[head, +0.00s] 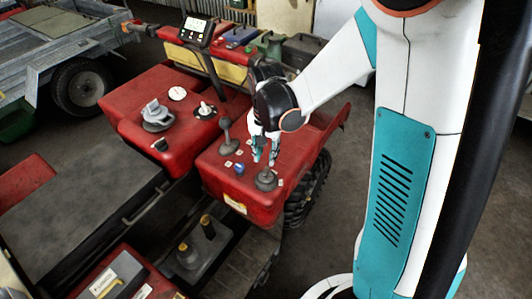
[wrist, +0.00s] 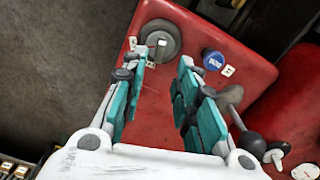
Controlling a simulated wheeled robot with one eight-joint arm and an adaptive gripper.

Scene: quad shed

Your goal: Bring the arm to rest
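My gripper (head: 265,157) points down above the red control panel (head: 213,166) of the quad, between a round-knobbed lever (head: 226,137) and a dark round-based control (head: 266,180). In the wrist view, my gripper (wrist: 160,64) has its two teal fingers apart with nothing between them. The dark round control (wrist: 160,42) and a blue knob (wrist: 212,59) lie beyond the fingertips. I cannot tell how far the fingertips are above the panel. My arm is bent, reaching from the right side of the head view.
A display (head: 195,31) stands behind on a post. A grey trailer (head: 62,45) is at the back left. Bare floor (head: 345,215) shows right of the quad.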

